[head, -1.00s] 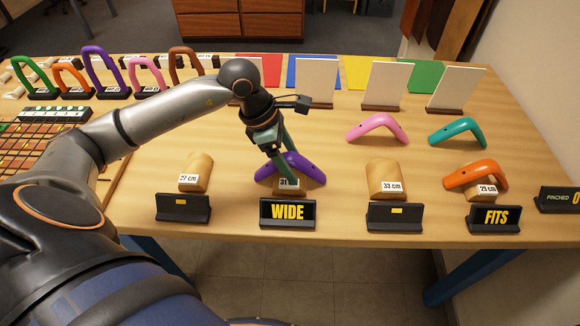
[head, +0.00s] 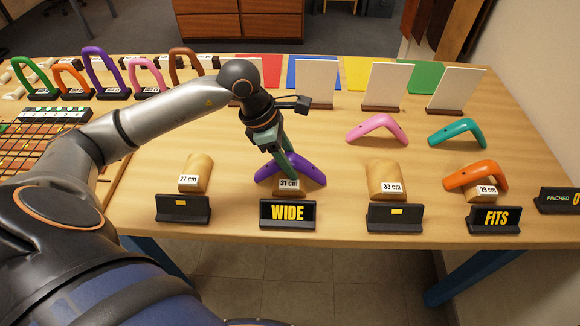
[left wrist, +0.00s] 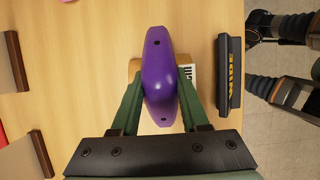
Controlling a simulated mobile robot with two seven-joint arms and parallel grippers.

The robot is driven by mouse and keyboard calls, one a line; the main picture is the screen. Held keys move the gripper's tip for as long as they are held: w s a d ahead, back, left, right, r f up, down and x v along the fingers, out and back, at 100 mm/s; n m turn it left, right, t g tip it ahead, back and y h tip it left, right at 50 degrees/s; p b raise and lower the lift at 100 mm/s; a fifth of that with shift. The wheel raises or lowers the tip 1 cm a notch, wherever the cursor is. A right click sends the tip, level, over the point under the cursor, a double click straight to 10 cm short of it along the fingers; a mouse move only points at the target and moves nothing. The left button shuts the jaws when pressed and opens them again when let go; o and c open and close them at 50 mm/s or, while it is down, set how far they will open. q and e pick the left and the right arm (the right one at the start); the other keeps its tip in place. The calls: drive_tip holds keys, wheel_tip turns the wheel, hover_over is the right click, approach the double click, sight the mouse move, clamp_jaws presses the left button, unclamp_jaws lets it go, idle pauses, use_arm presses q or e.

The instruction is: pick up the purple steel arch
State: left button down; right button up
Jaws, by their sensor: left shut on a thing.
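The purple steel arch (head: 306,169) sits over the wooden block labelled 31 cm (head: 312,188), behind the black sign reading WIDE (head: 287,213). My left gripper (head: 286,170) reaches down onto the arch from above. In the left wrist view the purple arch (left wrist: 160,75) lies between the two green fingers (left wrist: 160,95), which are shut on its sides near the middle. The block (left wrist: 134,68) is mostly hidden under the arch there. I cannot tell whether the arch touches the block. My right gripper is not seen.
Pink (head: 377,127) and teal (head: 457,132) arches lie farther back. Bare blocks 27 cm (head: 197,172) and 33 cm (head: 387,180) stand either side. White upright panels (head: 386,84) stand behind.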

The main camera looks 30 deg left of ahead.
use_arm(q)
drive_tip(key=shift+r, duration=0.15)
drive_tip(key=shift+r, duration=0.6)
drive_tip(key=s+d+r+b, duration=0.2)
drive_tip(key=s+d+r, duration=0.1)
drive_tip(key=s+r, duration=0.8)
drive_tip(key=s, duration=0.2)
drive_tip(key=shift+s+d+r+b, duration=0.2)
drive_tip(key=shift+s+r+b, duration=0.1)
drive_tip(key=shift+b, duration=0.1)
